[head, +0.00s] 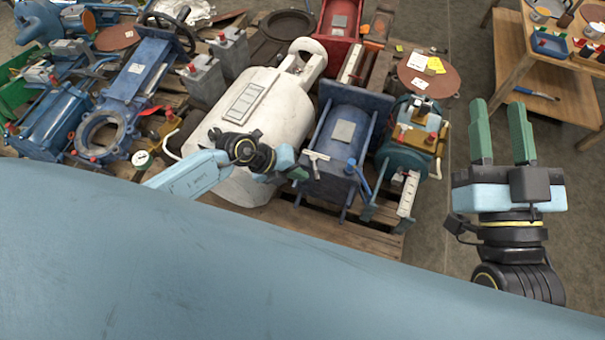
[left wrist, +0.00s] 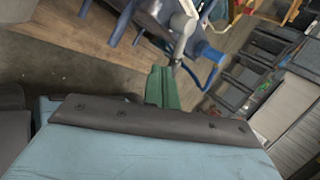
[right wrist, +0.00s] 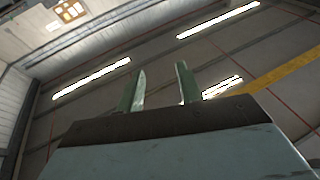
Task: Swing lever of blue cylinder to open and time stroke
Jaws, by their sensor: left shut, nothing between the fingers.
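The blue cylinder (head: 342,130) lies between square end plates on the pallet, right of the white tank. A silver T-shaped handle (head: 315,157) is at its near left corner, and a blue lever (head: 359,178) with a blue cap is at its near right. My left gripper (head: 301,174) is shut and empty, just left of the cylinder's near end plate. In the left wrist view its green fingers (left wrist: 162,88) are together, close below a grey handle (left wrist: 183,32); I cannot tell whether they touch. My right gripper (head: 503,130) is open and empty, raised right of the pallet.
A white tank (head: 255,110) stands left of the cylinder. A teal machine with a white scale (head: 408,194) stands close on its right. A wooden bench (head: 545,70) is at the far right. The floor (head: 455,110) between pallet and bench is clear.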

